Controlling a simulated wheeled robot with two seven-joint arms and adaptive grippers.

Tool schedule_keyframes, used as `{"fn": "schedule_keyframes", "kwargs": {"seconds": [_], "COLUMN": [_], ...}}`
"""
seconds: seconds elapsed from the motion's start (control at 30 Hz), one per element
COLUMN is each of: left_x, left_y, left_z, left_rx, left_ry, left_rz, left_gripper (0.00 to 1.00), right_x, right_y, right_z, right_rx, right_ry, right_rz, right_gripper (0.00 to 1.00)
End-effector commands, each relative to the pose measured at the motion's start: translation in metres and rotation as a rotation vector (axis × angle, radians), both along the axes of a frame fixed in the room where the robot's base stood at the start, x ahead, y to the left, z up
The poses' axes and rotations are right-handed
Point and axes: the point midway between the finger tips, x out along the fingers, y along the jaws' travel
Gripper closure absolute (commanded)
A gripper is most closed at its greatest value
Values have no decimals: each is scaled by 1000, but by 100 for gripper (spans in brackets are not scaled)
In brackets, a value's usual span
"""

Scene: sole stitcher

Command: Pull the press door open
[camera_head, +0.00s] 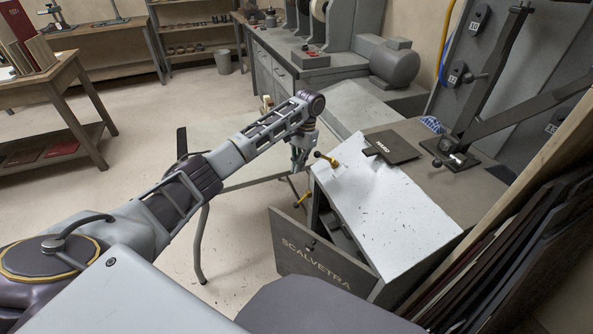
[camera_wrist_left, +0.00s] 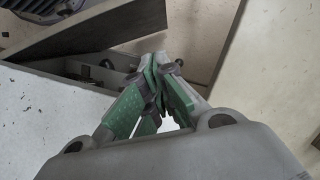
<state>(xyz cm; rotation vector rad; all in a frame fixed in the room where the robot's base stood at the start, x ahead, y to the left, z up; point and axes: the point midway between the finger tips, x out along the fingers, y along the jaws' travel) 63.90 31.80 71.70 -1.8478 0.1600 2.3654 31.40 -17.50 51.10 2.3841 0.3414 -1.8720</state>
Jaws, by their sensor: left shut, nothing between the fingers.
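The press door, a grey panel lettered SCALVETRA (camera_head: 310,266), stands ajar from the white-topped cabinet (camera_head: 390,215). A dark gap with parts inside shows between them. In the left wrist view the door (camera_wrist_left: 105,32) is at the upper left, angled away from the cabinet top (camera_wrist_left: 40,120). My left gripper (camera_head: 299,165) is beside the cabinet's far left corner, above and beyond the door's free end. In the wrist view its green fingertips (camera_wrist_left: 160,65) are together and empty, beside the opening. I cannot tell whether they touch anything. My right gripper is not in view.
A yellow-tipped lever (camera_head: 327,158) sticks out by the cabinet's far corner. A dark plate (camera_head: 392,146) lies on the top. Dark sheets (camera_head: 510,255) lean at the right. Open floor (camera_head: 150,110) lies left of the cabinet.

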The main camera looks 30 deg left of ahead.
Motion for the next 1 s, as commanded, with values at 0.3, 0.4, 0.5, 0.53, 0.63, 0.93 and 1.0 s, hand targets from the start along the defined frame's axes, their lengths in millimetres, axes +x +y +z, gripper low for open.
{"fn": "schedule_keyframes", "kwargs": {"seconds": [0.3, 0.4, 0.5, 0.53, 0.63, 0.93, 1.0], "left_x": [-11, -13, -17, -18, -21, -30, -32], "left_y": [2, 2, 3, 3, 4, 5, 6], "left_z": [-42, -55, -67, -72, -84, -123, -132], "left_rx": [1, 1, 2, 2, 2, 0, 1], "left_ry": [3, 1, 2, 3, 3, 2, 2], "left_rz": [0, 0, 1, 1, 1, 0, 0], "left_gripper": [100, 100, 100, 100, 100, 100, 100], "right_x": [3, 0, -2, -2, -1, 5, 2], "right_y": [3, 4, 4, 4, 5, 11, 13], "right_z": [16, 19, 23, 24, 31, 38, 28], "right_rx": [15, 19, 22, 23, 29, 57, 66], "right_ry": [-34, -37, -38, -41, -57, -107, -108], "right_rz": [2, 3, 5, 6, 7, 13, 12], "right_gripper": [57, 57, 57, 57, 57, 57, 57]}}
